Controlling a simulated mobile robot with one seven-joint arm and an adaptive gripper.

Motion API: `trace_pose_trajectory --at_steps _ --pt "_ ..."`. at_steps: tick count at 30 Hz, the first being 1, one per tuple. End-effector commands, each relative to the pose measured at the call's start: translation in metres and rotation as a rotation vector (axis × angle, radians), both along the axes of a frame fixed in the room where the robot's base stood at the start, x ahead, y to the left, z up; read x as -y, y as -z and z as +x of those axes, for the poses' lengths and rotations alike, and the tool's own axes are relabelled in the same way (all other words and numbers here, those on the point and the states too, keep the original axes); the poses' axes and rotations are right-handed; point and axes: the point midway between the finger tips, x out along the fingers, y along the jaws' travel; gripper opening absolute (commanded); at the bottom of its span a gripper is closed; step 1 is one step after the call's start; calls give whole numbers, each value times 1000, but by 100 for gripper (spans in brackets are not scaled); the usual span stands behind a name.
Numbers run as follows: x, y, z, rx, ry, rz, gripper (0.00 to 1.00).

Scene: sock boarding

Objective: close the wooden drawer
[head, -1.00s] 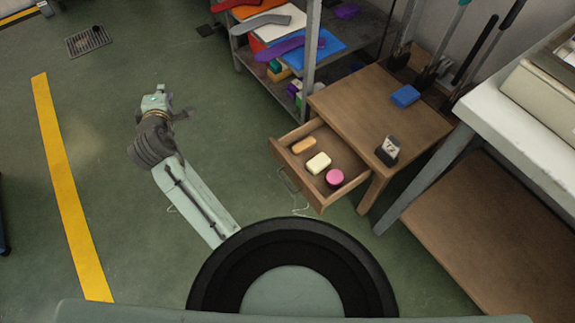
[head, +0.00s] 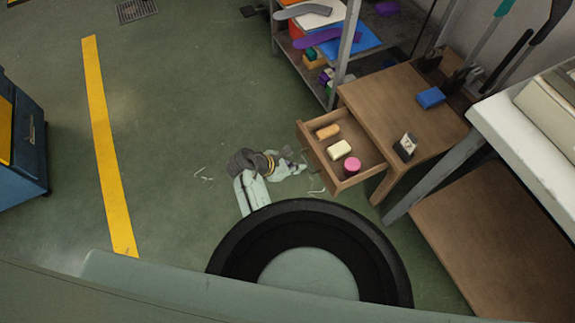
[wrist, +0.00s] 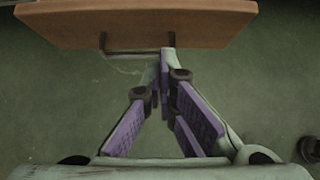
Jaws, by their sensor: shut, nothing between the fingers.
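The wooden drawer (head: 312,152) stands pulled out of the small wooden table (head: 385,97). Inside it lie an orange-tan block (head: 328,131), a cream block (head: 339,149) and a pink round item (head: 351,166). My gripper (head: 301,166) is low in front of the drawer front. In the wrist view, the drawer front (wrist: 140,24) spans the top, with a thin bar handle (wrist: 130,53) below it. My gripper (wrist: 166,55) is shut and empty, its purple-padded fingers pointing at the handle's right end. I cannot tell whether the tips touch it.
A blue sponge (head: 430,97) and a small black-and-white item (head: 405,147) sit on the table. A grey metal shelf (head: 343,62) stands behind it on the left, a white-topped bench (head: 530,135) on the right. A blue cabinet (head: 18,145) is at far left.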

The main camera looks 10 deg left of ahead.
Motion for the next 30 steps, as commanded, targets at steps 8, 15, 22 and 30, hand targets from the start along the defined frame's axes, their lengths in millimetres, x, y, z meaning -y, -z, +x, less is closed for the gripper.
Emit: trace_pose_trajectory --at_steps 8,15,22,30 --pt "33 12 25 2 1 2 0" --pt "43 13 32 1 -1 2 0" --pt "43 13 32 3 -1 2 0" --pt "52 11 38 2 3 2 0"
